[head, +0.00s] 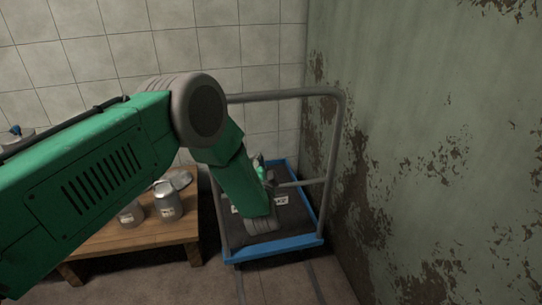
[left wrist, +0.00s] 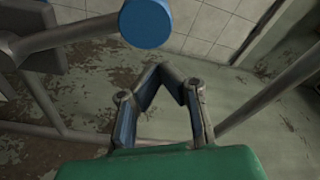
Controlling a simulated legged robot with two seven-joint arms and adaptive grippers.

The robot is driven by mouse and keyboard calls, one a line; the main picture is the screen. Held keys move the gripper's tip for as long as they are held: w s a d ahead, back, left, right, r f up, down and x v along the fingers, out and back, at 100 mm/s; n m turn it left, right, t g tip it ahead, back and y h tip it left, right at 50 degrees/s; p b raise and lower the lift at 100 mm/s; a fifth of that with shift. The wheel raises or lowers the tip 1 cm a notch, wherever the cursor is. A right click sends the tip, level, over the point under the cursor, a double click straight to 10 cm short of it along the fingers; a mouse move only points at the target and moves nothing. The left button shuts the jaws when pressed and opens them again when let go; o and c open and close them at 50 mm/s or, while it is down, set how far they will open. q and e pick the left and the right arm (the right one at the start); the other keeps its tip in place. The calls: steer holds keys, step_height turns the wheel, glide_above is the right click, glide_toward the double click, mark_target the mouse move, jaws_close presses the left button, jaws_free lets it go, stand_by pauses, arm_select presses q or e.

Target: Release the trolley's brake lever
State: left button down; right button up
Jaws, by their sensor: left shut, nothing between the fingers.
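The trolley (head: 290,246) has a blue-edged dark deck and a tall grey tube handle (head: 290,93); it stands by the right wall. My left gripper (left wrist: 168,70) is shut and empty, its fingertips close together. In the head view the left hand (head: 262,170) shows small above the deck, partly hidden by my forearm. In the left wrist view a grey rod with a round blue end (left wrist: 146,23), which may be the brake lever, lies just beyond the fingertips, apart from them in the picture. Depth between them is unclear. My right gripper is not in view.
A low wooden table (head: 135,236) with metal milk cans (head: 167,201) stands left of the trolley. A peeling green wall (head: 430,130) borders the trolley on the right, and a tiled wall (head: 270,50) closes the back. Grey tubes (left wrist: 270,92) flank the left gripper.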

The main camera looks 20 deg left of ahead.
arm_select(q)
steer(key=shift+s+a+f+n+y+p, duration=0.1)
steer(key=shift+s+a+f+n+p, duration=0.1)
steer(key=shift+s+a+n, duration=0.35)
steer(key=shift+s+a+f+n+y+p, duration=0.15)
steer(key=shift+s+a+n, duration=0.15)
steer(key=shift+a+n, duration=0.35)
steer(key=shift+s+a+f+n+y+p, duration=0.1)
steer(key=shift+s+a+f+n+p, duration=0.1)
steer(key=shift+s+a+n, duration=0.4)
steer(key=shift+a+f, duration=0.1)
steer(key=shift+a, duration=0.15)
